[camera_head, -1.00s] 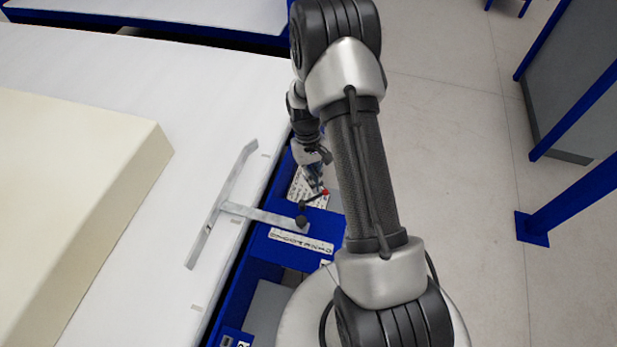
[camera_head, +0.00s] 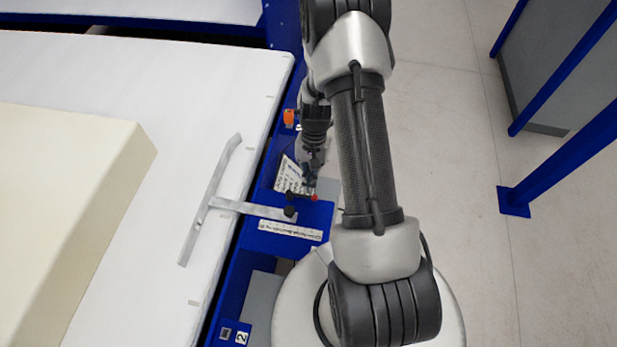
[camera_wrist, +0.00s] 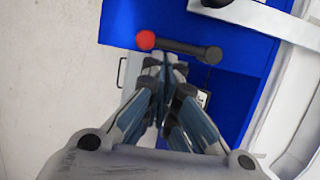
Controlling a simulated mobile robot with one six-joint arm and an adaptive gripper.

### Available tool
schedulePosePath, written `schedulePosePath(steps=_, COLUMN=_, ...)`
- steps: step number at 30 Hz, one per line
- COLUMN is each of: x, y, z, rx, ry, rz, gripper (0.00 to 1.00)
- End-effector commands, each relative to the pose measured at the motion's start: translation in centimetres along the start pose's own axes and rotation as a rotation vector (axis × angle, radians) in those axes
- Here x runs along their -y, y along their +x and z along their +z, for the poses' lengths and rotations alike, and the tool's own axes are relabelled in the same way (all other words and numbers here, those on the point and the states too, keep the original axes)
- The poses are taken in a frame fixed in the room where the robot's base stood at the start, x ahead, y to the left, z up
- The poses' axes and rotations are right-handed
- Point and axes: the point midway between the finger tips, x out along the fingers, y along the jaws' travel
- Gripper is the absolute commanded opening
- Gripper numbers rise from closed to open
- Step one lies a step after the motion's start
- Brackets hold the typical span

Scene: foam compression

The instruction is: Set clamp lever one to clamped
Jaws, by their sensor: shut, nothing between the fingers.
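The clamp lever is a short dark arm with a red ball end (camera_head: 314,197) and a black pivot (camera_head: 290,211). It sits on a blue bracket beside the table. In the wrist view the lever arm (camera_wrist: 180,46) runs from the red ball at left to the dark pivot at right. My gripper (camera_head: 309,187) is close to the red end, partly hidden by my wrist. In the wrist view my gripper (camera_wrist: 166,66) is shut and empty, its tips just beside the lever arm; whether they touch I cannot tell. A grey metal T-shaped clamp bar (camera_head: 252,208) reaches from the bracket over the table.
A cream foam block (camera_head: 60,190) lies on the white table (camera_head: 200,90). A label strip (camera_head: 290,230) is on the blue bracket. An orange part (camera_head: 289,117) is on the blue frame. Blue posts (camera_head: 560,135) stand at the right, with open floor (camera_head: 450,120) between.

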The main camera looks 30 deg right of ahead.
Motion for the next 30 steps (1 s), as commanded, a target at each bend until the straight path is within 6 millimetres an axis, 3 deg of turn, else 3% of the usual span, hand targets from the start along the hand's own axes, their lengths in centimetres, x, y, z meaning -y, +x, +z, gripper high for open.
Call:
schedulePosePath(steps=20, x=-0.1, y=-0.4, z=0.0, rx=-0.002, ry=0.02, rz=-0.007, gripper=0.0)
schedulePosePath(steps=23, x=-0.1, y=-1.5, z=0.0, rx=-0.003, ry=0.02, rz=-0.008, gripper=0.0)
schedulePosePath(steps=30, x=-0.1, y=-6.5, z=0.0, rx=-0.006, ry=0.02, rz=-0.008, gripper=0.0)
